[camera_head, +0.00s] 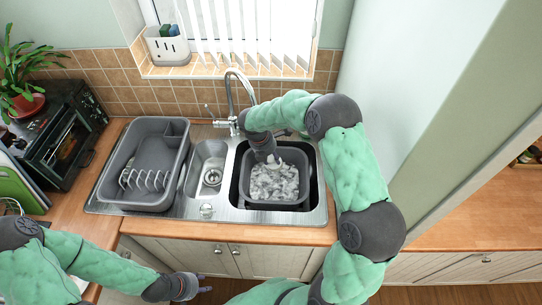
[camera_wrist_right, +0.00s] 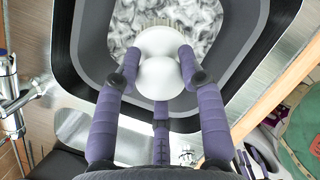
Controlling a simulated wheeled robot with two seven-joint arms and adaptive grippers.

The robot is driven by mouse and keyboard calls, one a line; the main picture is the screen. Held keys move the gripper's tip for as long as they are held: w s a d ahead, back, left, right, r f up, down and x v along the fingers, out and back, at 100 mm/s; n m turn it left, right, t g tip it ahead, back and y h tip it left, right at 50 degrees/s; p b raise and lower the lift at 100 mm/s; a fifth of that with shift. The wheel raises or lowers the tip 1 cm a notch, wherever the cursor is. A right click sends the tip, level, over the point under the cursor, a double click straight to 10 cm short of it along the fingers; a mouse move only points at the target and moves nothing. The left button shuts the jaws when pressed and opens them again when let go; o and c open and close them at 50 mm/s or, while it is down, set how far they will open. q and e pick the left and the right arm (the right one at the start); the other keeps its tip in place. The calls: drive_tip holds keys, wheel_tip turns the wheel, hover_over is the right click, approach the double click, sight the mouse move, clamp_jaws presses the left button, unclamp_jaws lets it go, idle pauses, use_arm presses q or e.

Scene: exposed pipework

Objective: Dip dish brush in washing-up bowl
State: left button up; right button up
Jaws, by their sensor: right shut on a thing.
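The grey washing-up bowl (camera_head: 275,203) sits in the right-hand sink basin, full of foamy water (camera_head: 272,184). My right gripper (camera_head: 271,158) is over the back part of the bowl, pointing down. In the right wrist view, its purple fingers (camera_wrist_right: 159,68) are shut on the white dish brush (camera_wrist_right: 160,45). The brush's bristles (camera_wrist_right: 157,22) show at its far side against the foam. I cannot tell whether they touch the water. In the head view the brush is mostly hidden by the gripper. My left gripper (camera_head: 193,288) is low in front of the cabinets, away from the sink; its fingers are unclear.
A grey dish rack (camera_head: 148,163) stands on the drainer left of the small basin (camera_head: 211,176). The tap (camera_head: 238,90) rises behind the sink, close to my right forearm. A toaster oven (camera_head: 68,140) and a potted plant (camera_head: 25,85) are at the far left.

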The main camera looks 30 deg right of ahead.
sight(271, 156)
wheel_tip(271, 156, down, 3)
drive_tip(key=shift+f+b, duration=0.15)
drive_tip(key=shift+b, duration=0.95)
wheel_tip(271, 156, down, 9)
drive_tip(key=b, duration=0.5)
drive_tip(key=shift+r+p, duration=4.8)
drive_tip(key=shift+r, duration=1.45)
drive_tip(key=shift+r, duration=0.1)
drive_tip(key=shift+r+p, duration=1.6)
drive_tip(key=shift+r, duration=0.35)
drive_tip(key=shift+s+a+f, duration=0.1)
drive_tip(key=shift+f, duration=0.05)
